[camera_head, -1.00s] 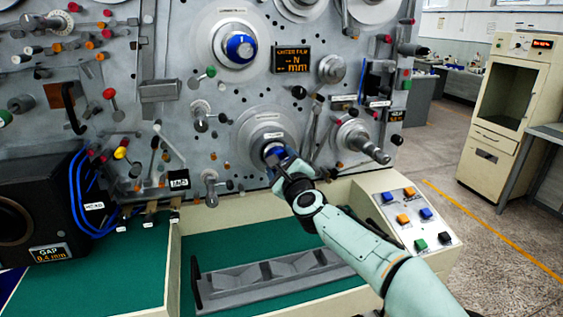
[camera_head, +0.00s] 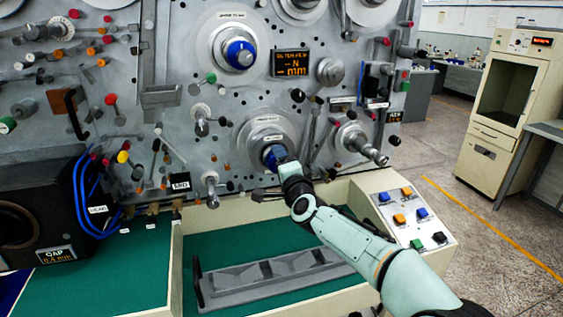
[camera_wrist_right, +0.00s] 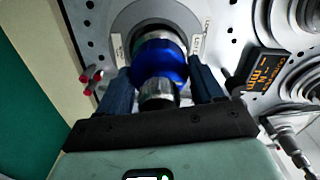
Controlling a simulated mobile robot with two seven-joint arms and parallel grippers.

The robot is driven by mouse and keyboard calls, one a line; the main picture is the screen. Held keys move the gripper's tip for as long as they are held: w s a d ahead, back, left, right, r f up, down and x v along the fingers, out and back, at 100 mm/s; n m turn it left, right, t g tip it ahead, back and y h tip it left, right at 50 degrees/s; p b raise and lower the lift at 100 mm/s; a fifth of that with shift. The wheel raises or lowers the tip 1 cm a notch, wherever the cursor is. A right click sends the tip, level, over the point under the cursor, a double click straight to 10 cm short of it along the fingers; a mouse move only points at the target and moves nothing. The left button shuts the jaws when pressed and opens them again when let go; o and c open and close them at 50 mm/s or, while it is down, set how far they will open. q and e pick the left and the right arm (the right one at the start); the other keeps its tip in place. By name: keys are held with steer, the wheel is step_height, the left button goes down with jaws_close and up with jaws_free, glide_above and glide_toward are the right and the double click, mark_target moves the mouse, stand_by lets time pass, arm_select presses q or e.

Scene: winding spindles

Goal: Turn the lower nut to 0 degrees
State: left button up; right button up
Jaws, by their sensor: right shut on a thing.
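The lower nut (camera_head: 270,154) is blue and sits on a round grey flange low on the machine panel. My right gripper (camera_head: 277,159) reaches it from the front and covers part of it. In the right wrist view, the blue nut (camera_wrist_right: 160,60) with a ridged metal end lies between the two dark fingers of my right gripper (camera_wrist_right: 160,82), which is shut on it. A small white label stands on each side of the nut. The nut's angle cannot be read. My left gripper is not in view.
A similar blue upper nut (camera_head: 239,54) sits above, beside an orange-lettered display (camera_head: 291,62). Levers and knobs crowd the panel around the lower nut. A button box (camera_head: 415,215) is right of my arm, and a grey tray (camera_head: 270,277) lies on the green surface below.

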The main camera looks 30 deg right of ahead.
steer(key=shift+r+n+p, duration=0.1)
steer(key=shift+n+p, duration=0.3)
steer(key=shift+n, duration=0.9)
steer(key=shift+c, duration=0.4)
steer(key=o, duration=0.8)
steer(key=shift+o, duration=1.3)
steer(key=shift+w, duration=0.1)
steer(key=b+v, duration=0.1)
steer(key=v, duration=1.2)
steer(key=shift+s+b, duration=0.3)
